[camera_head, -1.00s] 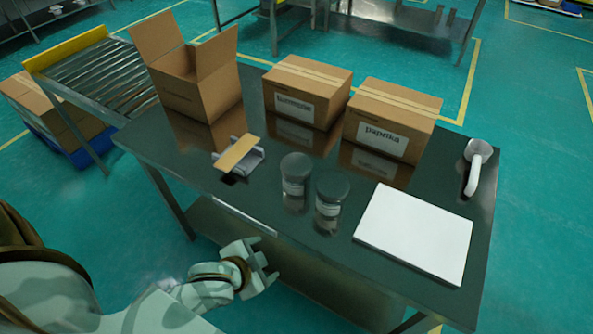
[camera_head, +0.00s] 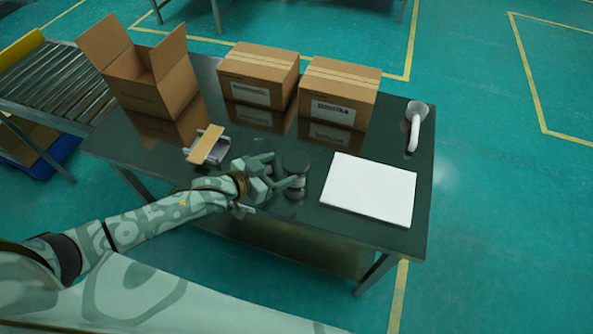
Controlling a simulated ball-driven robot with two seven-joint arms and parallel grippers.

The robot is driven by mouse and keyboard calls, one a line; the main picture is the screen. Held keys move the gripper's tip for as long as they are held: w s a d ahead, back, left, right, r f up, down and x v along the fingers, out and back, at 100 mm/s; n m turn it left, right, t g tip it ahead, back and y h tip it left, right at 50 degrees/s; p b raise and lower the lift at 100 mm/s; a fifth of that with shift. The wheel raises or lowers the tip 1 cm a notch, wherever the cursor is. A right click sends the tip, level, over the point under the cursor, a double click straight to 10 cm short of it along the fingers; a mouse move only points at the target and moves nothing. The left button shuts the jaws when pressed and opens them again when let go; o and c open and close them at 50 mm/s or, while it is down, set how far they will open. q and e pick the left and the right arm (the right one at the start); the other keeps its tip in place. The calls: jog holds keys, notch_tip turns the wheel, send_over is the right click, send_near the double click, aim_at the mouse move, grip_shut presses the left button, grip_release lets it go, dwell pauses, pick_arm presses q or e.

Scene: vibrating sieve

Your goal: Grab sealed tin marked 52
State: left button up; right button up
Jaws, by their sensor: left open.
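A dark round-lidded tin (camera_head: 296,164) stands on the dark table, just right of my left gripper's fingertips. Its marking cannot be read. My left gripper (camera_head: 284,170) is open at the table's near side, with its fingers pointing right toward this tin. The lower finger overlaps the tin's near side in the picture; I cannot tell whether they touch. A second tin is not clearly visible; the gripper appears to cover its place. My right gripper is out of view.
A white board (camera_head: 370,189) lies right of the tin. Two closed cartons (camera_head: 258,76) (camera_head: 338,92), one labelled paprika, and an open carton (camera_head: 145,75) stand behind. A small holder with a tan plate (camera_head: 207,145) is left, and a white-handled device (camera_head: 414,128) is back right.

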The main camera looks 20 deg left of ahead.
aim_at(296, 160)
pick_arm(q)
jog(key=shift+x, duration=0.9)
jog(key=b+x, duration=0.2)
jog(key=x, duration=0.3)
jog(key=shift+w, duration=0.2)
jog(key=c, duration=0.7)
jog(key=shift+r, duration=0.2)
jog(key=shift+c, duration=0.2)
